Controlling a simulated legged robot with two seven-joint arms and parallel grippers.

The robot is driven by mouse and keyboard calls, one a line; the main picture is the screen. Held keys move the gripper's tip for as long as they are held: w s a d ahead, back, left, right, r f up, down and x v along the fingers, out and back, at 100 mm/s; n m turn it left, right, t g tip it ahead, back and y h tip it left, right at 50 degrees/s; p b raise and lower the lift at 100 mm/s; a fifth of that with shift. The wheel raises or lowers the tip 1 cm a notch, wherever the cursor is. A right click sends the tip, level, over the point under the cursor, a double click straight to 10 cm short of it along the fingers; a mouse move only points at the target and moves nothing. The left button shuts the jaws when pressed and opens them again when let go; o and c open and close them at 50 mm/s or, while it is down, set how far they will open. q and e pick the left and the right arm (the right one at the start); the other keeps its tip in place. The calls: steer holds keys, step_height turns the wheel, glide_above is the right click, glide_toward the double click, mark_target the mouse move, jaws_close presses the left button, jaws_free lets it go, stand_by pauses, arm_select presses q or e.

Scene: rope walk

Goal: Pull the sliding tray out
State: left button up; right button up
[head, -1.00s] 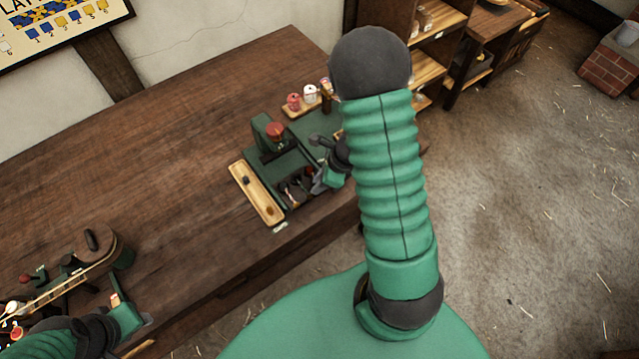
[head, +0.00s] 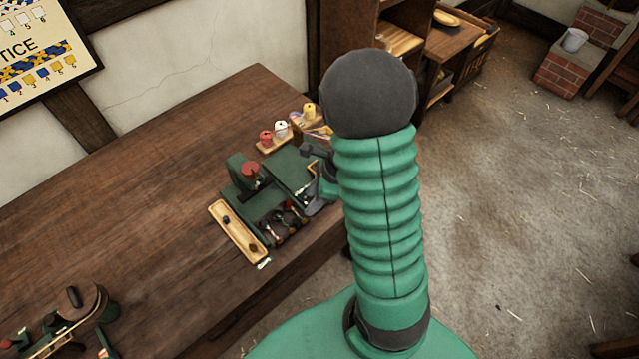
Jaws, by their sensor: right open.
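A green bench unit (head: 262,203) with a red knob (head: 251,168) stands near the table's front edge. A dark compartment tray (head: 284,222) holding several small tools sits at its front; I take it as the sliding tray, but cannot tell how far out it is. My right gripper (head: 316,184) is open beside the tray's right end, over the unit's right side. My own arm partly hides this area, and I cannot tell whether the fingers touch anything. My left gripper is out of view.
A long wooden tray (head: 238,234) lies left of the unit. A small wooden rack (head: 275,143) with red and white spools stands behind it. A round-ended wooden device (head: 82,300) stands at bottom left. The middle of the table (head: 130,210) is clear.

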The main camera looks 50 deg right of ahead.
steer(key=p+v, duration=0.1)
steer(key=v, duration=0.4)
steer(key=shift+s+d+r, duration=0.1)
steer(key=shift+s+r, duration=0.05)
steer(key=shift+r, duration=0.15)
